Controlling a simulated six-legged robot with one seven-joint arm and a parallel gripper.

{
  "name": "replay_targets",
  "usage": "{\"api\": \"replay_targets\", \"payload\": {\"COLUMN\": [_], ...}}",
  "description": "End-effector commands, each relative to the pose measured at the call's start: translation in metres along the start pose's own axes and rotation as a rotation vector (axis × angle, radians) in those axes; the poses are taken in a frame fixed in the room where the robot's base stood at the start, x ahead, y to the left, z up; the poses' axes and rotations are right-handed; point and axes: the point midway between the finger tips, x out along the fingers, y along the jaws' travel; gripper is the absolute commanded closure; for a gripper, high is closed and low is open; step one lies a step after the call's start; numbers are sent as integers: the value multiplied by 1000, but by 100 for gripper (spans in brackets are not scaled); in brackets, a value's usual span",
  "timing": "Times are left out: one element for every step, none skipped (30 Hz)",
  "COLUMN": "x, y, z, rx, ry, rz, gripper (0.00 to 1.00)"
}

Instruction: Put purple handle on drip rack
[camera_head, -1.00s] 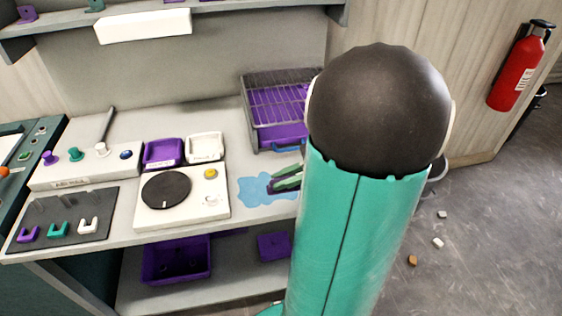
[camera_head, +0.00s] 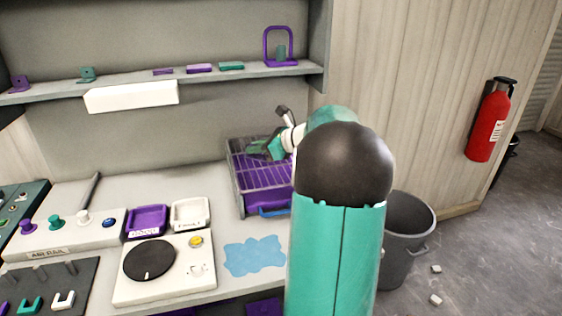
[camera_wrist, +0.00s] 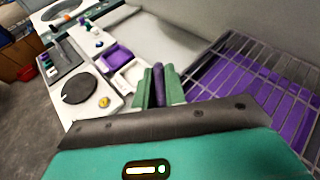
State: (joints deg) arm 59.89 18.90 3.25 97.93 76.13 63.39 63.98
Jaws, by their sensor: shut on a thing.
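The purple handle (camera_wrist: 158,82) is a narrow purple piece held between the green fingers of my gripper (camera_wrist: 160,90) in the wrist view. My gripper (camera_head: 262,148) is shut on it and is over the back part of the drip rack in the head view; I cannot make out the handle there. The drip rack (camera_head: 262,176) is a purple tray with a grey wire grid on top and a blue handle at its front. In the wrist view the rack (camera_wrist: 235,80) is to the right of the fingers. I cannot tell whether the handle touches the grid.
A blue puddle (camera_head: 255,256) lies on the counter in front of the rack. Purple (camera_head: 147,220) and white (camera_head: 190,214) trays and a turntable unit (camera_head: 165,270) are to the left. A shelf (camera_head: 170,77) with small parts runs above. A grey bin (camera_head: 408,235) stands at right.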

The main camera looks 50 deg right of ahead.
Motion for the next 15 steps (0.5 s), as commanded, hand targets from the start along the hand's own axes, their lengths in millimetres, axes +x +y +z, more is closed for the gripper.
{"api": "replay_targets", "payload": {"x": [4,5,7,8,9,10,11,13,16,18,22,27,32,36,42], "y": [-9,-13,-18,-21,-23,-26,-28,-30,-33,-36,-40,-45,-50,-54,-61], "z": [9,13,18,21,23,25,26,26,26,25,23,21,19,18,15], "rx": [11,18,27,34,37,43,46,48,48,49,50,50,51,50,50], "ry": [1,3,5,7,8,8,9,9,10,10,10,10,10,9,9], "rz": [-24,-37,-51,-60,-68,-74,-77,-80,-82,-82,-81,-81,-80,-80,-80], "gripper": [100,100,100,100,100,100,100,100,100,100,100,100,100,100,100]}}
